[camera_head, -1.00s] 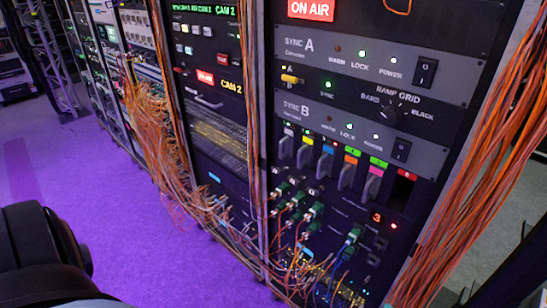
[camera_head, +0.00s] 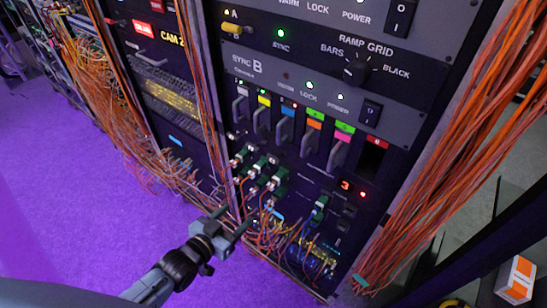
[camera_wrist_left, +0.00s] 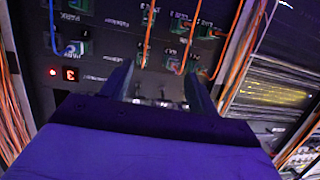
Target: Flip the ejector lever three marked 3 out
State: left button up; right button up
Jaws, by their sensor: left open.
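Several grey ejector levers with coloured tabs stand in a row on the rack panel. The third from the left is a grey lever (camera_head: 285,131) with a blue tab; its number is too small to read. It appears upright against the panel. My left gripper (camera_head: 239,216) is open and empty, below and left of the levers, near the lower cable connectors. In the left wrist view its two fingers (camera_wrist_left: 160,72) are apart, with the panel upside down beyond them. The levers are not clear there. My right gripper is not in view.
Green connectors (camera_head: 270,183) with orange cables sit below the levers. A red "3" display (camera_head: 345,185) is at their right. An open slot (camera_head: 371,161) ends the lever row. Orange cable bundles (camera_head: 450,150) hang along the right. Purple floor (camera_head: 60,210) is clear at left.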

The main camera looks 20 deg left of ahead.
aim_at(272, 160)
pick_arm(q)
notch_tip(272, 160, up, 11)
jog(key=w+d+t+h, duration=0.2)
jog(key=d+t, duration=0.1)
jog(key=shift+m, duration=0.4)
jog(key=x, duration=1.2)
jog(key=shift+w+d+f, duration=0.1)
jog(key=shift+w+f, duration=0.05)
jog(key=shift+w, duration=0.2)
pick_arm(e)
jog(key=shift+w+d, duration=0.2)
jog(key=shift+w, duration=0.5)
pick_arm(q)
jog(key=c, duration=0.9)
jog(key=shift+c, duration=0.5)
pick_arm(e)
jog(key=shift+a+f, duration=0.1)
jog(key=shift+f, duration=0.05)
